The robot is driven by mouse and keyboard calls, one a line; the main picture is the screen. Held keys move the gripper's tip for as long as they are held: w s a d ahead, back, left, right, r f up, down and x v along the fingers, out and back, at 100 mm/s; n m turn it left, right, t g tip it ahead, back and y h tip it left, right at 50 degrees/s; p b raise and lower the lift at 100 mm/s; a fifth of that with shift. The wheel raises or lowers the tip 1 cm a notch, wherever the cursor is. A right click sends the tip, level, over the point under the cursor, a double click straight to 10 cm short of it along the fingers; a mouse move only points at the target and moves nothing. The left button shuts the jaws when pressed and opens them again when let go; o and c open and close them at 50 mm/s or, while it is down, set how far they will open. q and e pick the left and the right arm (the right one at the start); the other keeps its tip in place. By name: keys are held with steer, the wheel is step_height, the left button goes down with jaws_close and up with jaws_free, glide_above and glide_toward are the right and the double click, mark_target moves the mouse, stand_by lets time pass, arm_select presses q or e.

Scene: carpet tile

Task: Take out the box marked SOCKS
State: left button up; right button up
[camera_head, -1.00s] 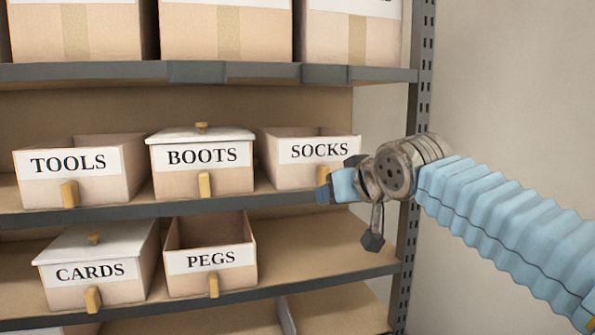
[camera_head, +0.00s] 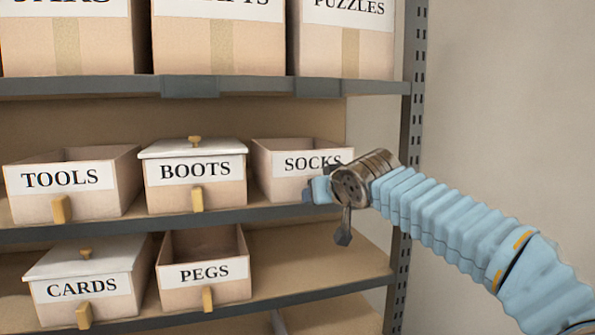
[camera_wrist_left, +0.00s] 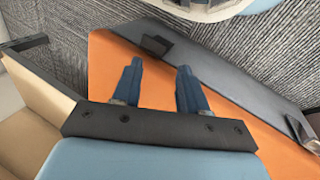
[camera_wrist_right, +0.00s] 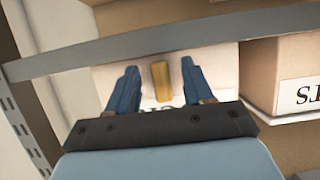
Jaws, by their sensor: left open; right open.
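The open-topped SOCKS box (camera_head: 283,187) stands on the middle shelf at its right end, right of the BOOTS box. My right gripper (camera_head: 312,192) is in front of its lower right front and hides its pull in the head view. In the right wrist view, where the box appears upside down, its yellow pull (camera_wrist_right: 160,76) shows between the fingers of my open right gripper (camera_wrist_right: 159,64). Whether the fingers touch the pull cannot be told. My left gripper (camera_wrist_left: 159,66) is open and empty, over an orange surface in the left wrist view, and out of the head view.
The lidded BOOTS box (camera_head: 195,190) stands close on the left, then the TOOLS box (camera_head: 75,200). CARDS (camera_head: 85,288) and PEGS (camera_head: 205,290) boxes are below. A perforated grey post (camera_head: 412,60) edges the shelf at right. Larger boxes sit above.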

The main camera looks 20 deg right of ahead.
steer(key=shift+w+f, duration=0.2)
steer(key=shift+w, duration=0.25)
steer(key=shift+c, duration=0.3)
jaws_close()
steer(key=shift+r, duration=0.15)
